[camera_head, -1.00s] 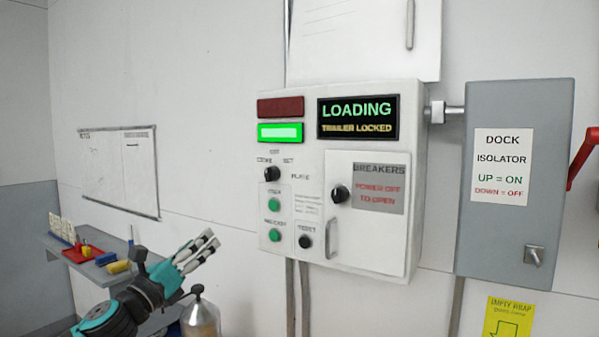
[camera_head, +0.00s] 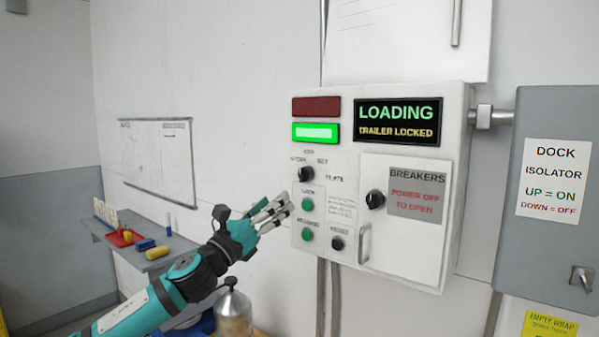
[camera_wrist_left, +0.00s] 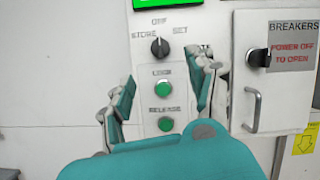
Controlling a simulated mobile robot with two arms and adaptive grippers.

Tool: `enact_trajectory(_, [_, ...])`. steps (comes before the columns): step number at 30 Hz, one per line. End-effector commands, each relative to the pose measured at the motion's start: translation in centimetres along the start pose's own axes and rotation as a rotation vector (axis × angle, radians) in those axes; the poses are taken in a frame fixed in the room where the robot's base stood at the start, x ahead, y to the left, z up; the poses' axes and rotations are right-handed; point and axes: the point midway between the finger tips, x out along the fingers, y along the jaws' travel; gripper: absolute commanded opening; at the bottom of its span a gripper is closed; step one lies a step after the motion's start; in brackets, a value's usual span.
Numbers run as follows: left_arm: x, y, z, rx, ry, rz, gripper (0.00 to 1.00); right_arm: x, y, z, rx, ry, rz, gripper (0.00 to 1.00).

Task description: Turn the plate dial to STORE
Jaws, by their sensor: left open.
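The plate dial (camera_head: 306,174) is a small black knob on the white control box (camera_head: 455,190), below the lit green lamp. The left wrist view also shows the dial (camera_wrist_left: 160,47), with STORE at its left, OFF above and SET at its right. I cannot tell surely which mark it points to. My left gripper (camera_head: 284,207) is open and empty, just left of and below the dial. In the left wrist view its fingers (camera_wrist_left: 163,92) stand apart either side of the green button column, below the dial. My right gripper is not in view.
Green LOCK (camera_head: 307,204) and RELEASE (camera_head: 307,233) buttons sit under the dial, a black button (camera_head: 337,243) beside them. The breaker door (camera_head: 408,240) has a protruding handle. The display (camera_head: 396,122) reads LOADING, TRAILER LOCKED. A metal bottle (camera_head: 234,315) stands below my arm.

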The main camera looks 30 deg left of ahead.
Motion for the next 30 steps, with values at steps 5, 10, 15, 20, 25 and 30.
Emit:
enact_trajectory(5, [2.9, -0.2, 0.6, -0.005, -0.003, 0.0, 0.58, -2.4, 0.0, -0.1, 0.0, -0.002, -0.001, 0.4])
enact_trajectory(10, [6.1, -0.2, 0.7, -0.005, -0.003, 0.001, 0.58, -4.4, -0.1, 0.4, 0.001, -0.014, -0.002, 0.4])
enact_trajectory(15, [9.0, -0.1, 0.5, -0.004, -0.002, 0.001, 0.58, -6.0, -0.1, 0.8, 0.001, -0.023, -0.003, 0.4])
enact_trajectory(20, [10.5, 0.0, 0.2, -0.003, 0.0, 0.001, 0.58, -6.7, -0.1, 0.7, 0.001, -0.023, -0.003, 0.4])
enact_trajectory(25, [11.0, 0.0, 0.0, 0.0, 0.001, 0.001, 0.58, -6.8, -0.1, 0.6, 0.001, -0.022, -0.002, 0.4])
enact_trajectory(30, [11.0, 0.0, -0.1, 0.0, 0.001, 0.001, 0.58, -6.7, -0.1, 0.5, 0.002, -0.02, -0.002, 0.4])
